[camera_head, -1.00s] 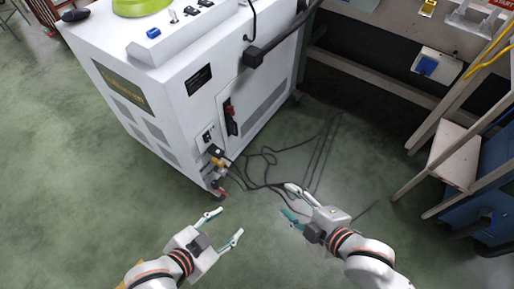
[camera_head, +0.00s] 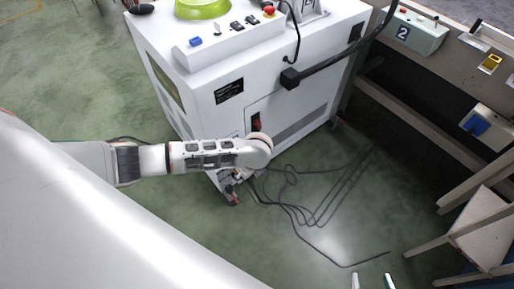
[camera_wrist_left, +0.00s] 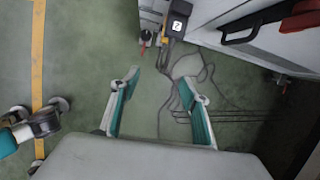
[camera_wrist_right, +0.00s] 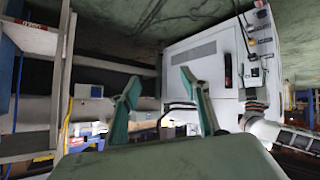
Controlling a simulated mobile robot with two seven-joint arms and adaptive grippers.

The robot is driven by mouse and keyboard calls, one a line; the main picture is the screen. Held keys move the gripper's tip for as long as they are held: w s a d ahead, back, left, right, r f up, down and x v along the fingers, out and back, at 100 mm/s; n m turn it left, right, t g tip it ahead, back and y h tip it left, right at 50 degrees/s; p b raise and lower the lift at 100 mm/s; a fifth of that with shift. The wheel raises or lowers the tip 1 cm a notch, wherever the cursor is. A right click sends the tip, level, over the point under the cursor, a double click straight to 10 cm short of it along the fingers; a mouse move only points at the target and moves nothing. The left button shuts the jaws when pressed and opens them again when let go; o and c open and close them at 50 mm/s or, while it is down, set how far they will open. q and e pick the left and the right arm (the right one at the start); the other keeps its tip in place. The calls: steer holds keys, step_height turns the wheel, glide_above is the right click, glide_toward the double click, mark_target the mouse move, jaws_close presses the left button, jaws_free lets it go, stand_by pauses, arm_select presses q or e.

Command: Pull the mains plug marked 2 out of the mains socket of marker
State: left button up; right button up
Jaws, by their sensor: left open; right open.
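The white marker cabinet (camera_head: 300,115) stands at the top middle of the head view. In the left wrist view, a dark plug (camera_wrist_left: 178,22) with a small numbered label sits at the cabinet's lower corner; the digit is hard to read. My left gripper (camera_wrist_left: 160,82) is open and empty, with the plug beyond its fingertips and not touching them. In the head view my left arm covers that gripper and most of the socket area. My right gripper (camera_head: 373,283) is open and empty at the bottom edge. It also shows open in the right wrist view (camera_wrist_right: 157,80).
Black cables (camera_head: 310,215) lie looped on the floor beside the cabinet. A grey-green box marked 2 (camera_head: 405,34) stands on the bench at the top right. A wooden frame (camera_head: 480,215) stands at the right.

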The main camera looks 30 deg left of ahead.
arm_select(q)
steer(key=w+a+r+y, duration=0.1)
steer(key=w+a+r, duration=0.1)
steer(key=w+a, duration=0.15)
steer(key=b+x, duration=0.4)
steer(key=x, duration=0.4)
steer(key=shift+a+m, duration=0.3)
steer(key=shift+a, duration=0.05)
arm_select(e)
steer(key=shift+w+a+r+m+y, duration=0.1)
steer(key=shift+a+m+y, duration=0.2)
steer(key=shift+a+m, duration=0.25)
arm_select(q)
steer(key=shift+s+r, duration=0.1)
steer(key=shift+s, duration=0.05)
arm_select(e)
steer(key=shift+d, duration=0.1)
arm_select(q)
jaws_close()
